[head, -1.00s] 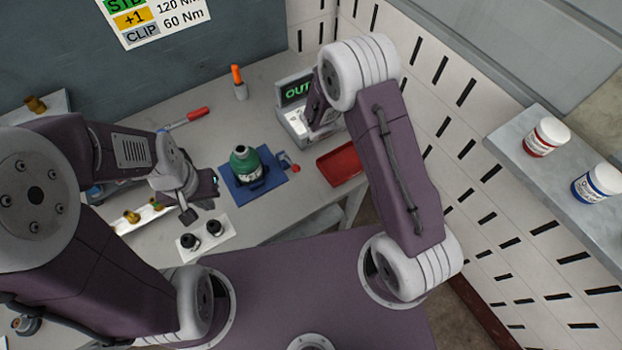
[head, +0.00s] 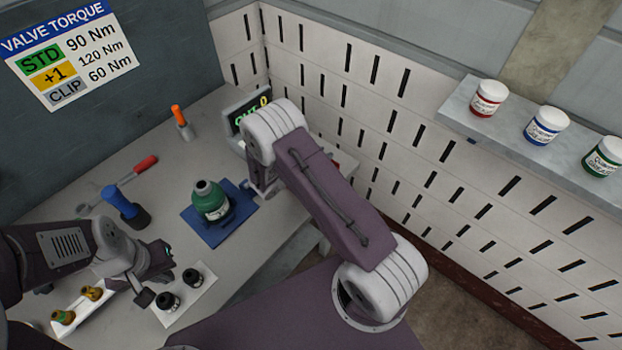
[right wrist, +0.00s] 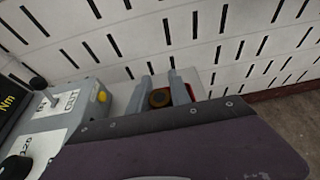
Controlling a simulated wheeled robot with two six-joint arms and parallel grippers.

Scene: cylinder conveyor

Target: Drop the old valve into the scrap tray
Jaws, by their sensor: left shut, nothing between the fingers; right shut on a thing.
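The old valve (right wrist: 160,97), a small brownish piece with a dark round opening, shows between the grey fingers of my right gripper (right wrist: 170,92) in the right wrist view. That gripper is shut on it and holds it up in front of the slotted wall. In the head view my right arm hides the valve and most of the gripper. The red scrap tray (head: 336,164) is almost wholly hidden behind my right arm; only a sliver of red shows. My left gripper (head: 157,285) is shut and empty, by the black caps at the lower left.
A green cylinder (head: 209,200) stands on a blue mat (head: 240,203). The grey tester (head: 232,103) stands at the wall, close to my right arm. Brass valves (head: 63,317), black caps (head: 192,278) and a blue tool (head: 122,203) occupy the left. Jars (head: 547,125) line a shelf.

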